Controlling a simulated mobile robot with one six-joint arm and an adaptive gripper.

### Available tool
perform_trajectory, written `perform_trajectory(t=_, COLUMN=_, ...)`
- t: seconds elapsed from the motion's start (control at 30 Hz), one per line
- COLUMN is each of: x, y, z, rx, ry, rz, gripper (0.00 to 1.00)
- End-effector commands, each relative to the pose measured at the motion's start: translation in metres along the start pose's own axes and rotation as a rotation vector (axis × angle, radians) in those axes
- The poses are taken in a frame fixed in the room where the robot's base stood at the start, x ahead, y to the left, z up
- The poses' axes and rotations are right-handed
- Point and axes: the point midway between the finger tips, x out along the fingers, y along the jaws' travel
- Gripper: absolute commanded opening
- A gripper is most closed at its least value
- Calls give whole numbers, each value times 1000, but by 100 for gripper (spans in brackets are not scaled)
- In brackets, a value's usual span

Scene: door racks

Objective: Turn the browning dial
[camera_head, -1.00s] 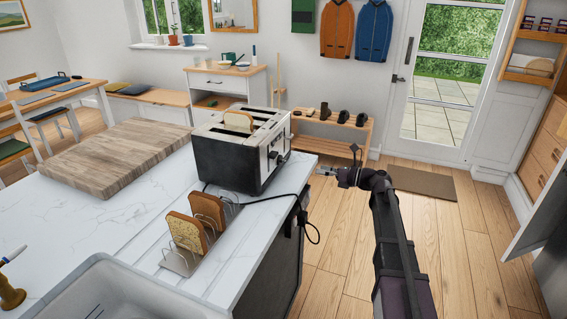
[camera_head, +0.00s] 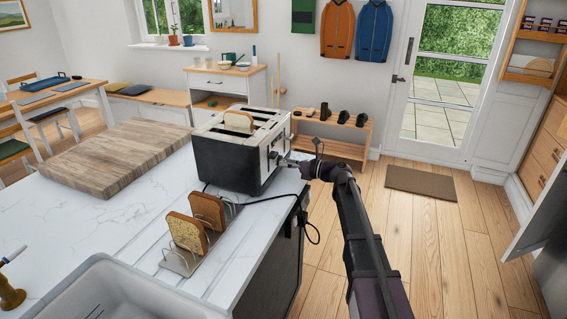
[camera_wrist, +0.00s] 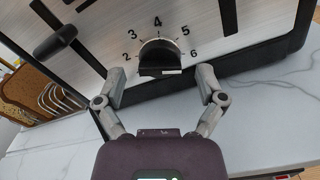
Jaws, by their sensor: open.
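The toaster (camera_head: 232,158) stands on the white counter with a slice of bread in one slot. In the wrist view its steel end panel (camera_wrist: 200,22) carries the browning dial (camera_wrist: 160,57), a dark knob with a pale mark, under a scale of printed numbers from 2 to 6. A dark lever (camera_wrist: 54,42) sits to the left of the dial. My gripper (camera_wrist: 162,80) is open, with one finger on each side of the dial and just short of it; I see no clear contact. In the head view my gripper (camera_head: 290,162) is at the toaster's right end, where it hides the dial.
A toast rack (camera_head: 182,260) with bread slices stands in front of the toaster. A power cord (camera_head: 270,197) runs along the counter (camera_head: 120,225) and over its edge. A wooden board (camera_head: 115,158) lies to the left.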

Motion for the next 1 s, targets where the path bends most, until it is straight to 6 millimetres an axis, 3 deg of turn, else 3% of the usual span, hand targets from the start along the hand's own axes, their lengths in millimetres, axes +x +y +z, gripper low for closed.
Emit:
perform_trajectory(t=0.17, x=10, y=0, z=0, rx=0, ry=0, rz=-1, gripper=89)
perform_trajectory(t=0.5, x=11, y=0, z=0, rx=0, ry=0, rz=-1, gripper=89)
perform_trajectory(t=0.7, x=11, y=0, z=0, rx=0, ry=0, rz=-1, gripper=29)
perform_trajectory(t=0.8, x=11, y=0, z=0, rx=0, ry=0, rz=0, gripper=6)
perform_trajectory(t=1.0, x=12, y=0, z=0, rx=-4, ry=0, rz=0, gripper=6)
